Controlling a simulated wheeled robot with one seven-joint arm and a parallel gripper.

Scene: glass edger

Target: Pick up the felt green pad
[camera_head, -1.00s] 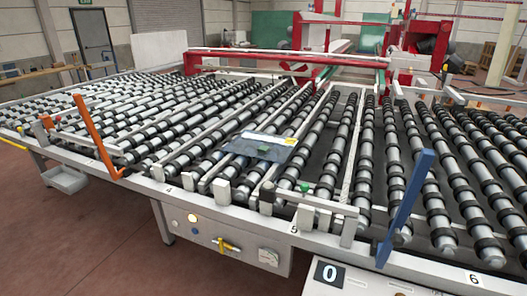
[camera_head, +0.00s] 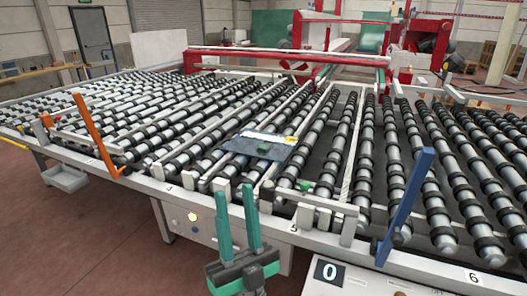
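A small green piece (camera_head: 263,148), which looks like the felt green pad, lies on a dark flat plate (camera_head: 240,146) on the rollers near the middle of the conveyor. A second small green piece (camera_head: 304,186) sits nearer the front rail; it is too small to tell what it is. My gripper (camera_head: 236,189) shows at the bottom centre, with two teal fingers pointing up and a gap between them. It is open and empty, in front of the conveyor's front edge and apart from both green pieces.
The roller conveyor (camera_head: 130,181) fills the middle of the view. An orange upright bar (camera_head: 97,133) stands at the left and a blue one (camera_head: 405,205) at the right of its front edge. A red frame (camera_head: 290,54) crosses the back. Floor at the lower left is clear.

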